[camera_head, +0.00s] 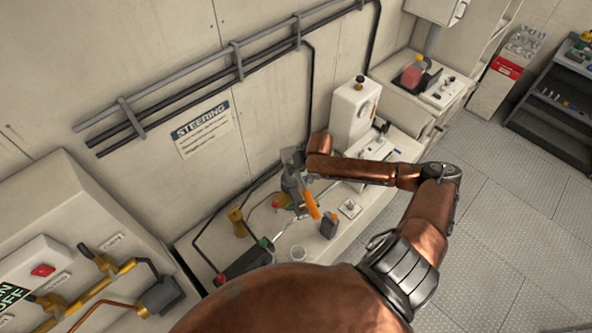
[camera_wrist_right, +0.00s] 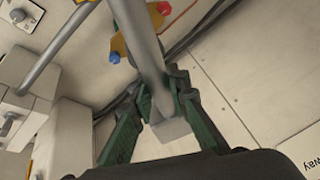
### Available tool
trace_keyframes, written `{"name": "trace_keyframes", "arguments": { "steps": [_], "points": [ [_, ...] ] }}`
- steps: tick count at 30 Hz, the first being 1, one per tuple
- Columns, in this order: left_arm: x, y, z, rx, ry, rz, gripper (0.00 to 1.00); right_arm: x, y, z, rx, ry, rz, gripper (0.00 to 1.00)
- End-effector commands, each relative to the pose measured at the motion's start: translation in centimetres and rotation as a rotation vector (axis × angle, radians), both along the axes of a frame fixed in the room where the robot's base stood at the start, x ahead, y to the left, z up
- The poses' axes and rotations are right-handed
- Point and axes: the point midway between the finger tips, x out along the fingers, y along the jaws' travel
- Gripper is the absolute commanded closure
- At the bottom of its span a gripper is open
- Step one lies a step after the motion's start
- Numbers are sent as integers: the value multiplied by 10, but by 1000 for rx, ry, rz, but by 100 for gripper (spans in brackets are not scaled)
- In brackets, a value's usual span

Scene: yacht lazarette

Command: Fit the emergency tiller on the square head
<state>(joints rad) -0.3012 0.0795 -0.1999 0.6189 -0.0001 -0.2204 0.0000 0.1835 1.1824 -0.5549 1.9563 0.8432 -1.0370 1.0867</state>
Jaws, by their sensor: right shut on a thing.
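The emergency tiller is a grey bar (camera_wrist_right: 147,50) between the green fingers of my right gripper (camera_wrist_right: 158,108) in the wrist view. A pale block (camera_wrist_right: 172,130) shows at the bar's near end. In the head view my right gripper (camera_head: 294,185) is above the bench by the wall, with an orange grip (camera_head: 311,205) hanging just below it, probably the tiller's handle. A small pale square plate with a raised centre (camera_head: 350,208) lies on the bench to the right, apart from the gripper. I cannot tell whether it is the square head. My left gripper is not in view.
A white pump box (camera_head: 353,112) stands behind. Pipes (camera_head: 200,85) run along the wall. Floor at right is clear.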

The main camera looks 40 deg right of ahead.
Motion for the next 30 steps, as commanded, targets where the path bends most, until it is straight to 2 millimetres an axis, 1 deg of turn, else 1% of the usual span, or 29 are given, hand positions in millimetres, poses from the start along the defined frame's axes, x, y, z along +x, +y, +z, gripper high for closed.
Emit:
{"name": "trace_keyframes", "arguments": {
  "steps": [4,17,30],
  "points": [
    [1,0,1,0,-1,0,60,2,0,2,0,-5,1,100],
    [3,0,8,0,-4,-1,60,3,1,-1,0,-4,0,100],
    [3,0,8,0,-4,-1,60,3,0,-2,0,-5,1,100]
  ]
}}
